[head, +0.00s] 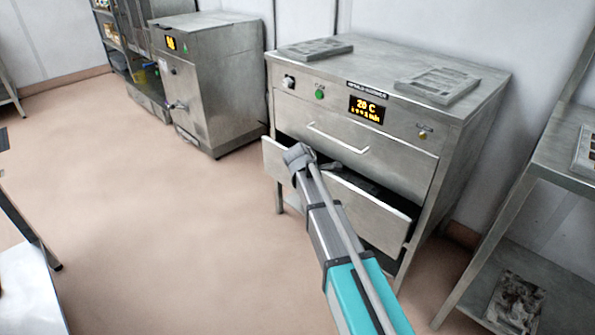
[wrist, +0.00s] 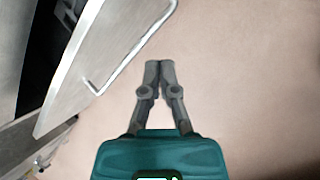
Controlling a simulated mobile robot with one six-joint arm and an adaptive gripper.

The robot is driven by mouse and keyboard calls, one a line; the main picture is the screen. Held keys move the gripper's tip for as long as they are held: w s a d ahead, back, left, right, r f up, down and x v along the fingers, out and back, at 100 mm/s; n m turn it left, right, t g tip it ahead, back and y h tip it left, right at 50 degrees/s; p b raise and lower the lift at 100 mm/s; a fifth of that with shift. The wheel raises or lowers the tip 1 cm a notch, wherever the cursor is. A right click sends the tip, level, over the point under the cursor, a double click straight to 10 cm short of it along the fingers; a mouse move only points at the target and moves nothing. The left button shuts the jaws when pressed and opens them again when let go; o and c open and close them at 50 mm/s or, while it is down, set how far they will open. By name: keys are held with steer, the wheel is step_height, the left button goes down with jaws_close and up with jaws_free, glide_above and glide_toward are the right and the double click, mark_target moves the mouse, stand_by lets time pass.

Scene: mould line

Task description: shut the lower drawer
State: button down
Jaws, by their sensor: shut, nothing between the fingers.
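The lower drawer (head: 372,212) of the steel mould warmer cabinet (head: 440,145) stands open, its front panel out from the cabinet and a dark gap behind it. My gripper (head: 298,155) is at the left part of that panel in the head view and hides some of it. In the wrist view the drawer front (wrist: 105,45) with its bar handle (wrist: 140,50) is at the left. My gripper (wrist: 159,66) has its fingers together, empty, just outside the handle. Whether it touches the handle is unclear.
The upper drawer (head: 350,150) is closed. Flat mould plates (head: 438,85) lie on the cabinet top. Another steel machine (head: 215,85) stands to the left, a steel shelf table (head: 560,150) to the right. Open floor (head: 170,230) lies in front and left.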

steer(key=s+d+f+m+g+y, duration=0.1)
steer(key=s+d+m, duration=0.4)
steer(key=s, duration=0.3)
steer(key=s+d+m+g+y, duration=0.1)
steer(key=s+d+m+y, duration=0.1)
steer(key=s+d+m, duration=0.3)
steer(key=s+d+f+m+g+y, duration=0.1)
steer(key=s+d+m, duration=0.4)
steer(key=s, duration=0.8)
steer(key=m+g, duration=0.1)
steer(key=m, duration=0.2)
steer(key=shift+s+d+f+m+y, duration=0.2)
steer(key=shift+d+f+m+y, duration=0.1)
steer(key=shift+y, duration=0.1)
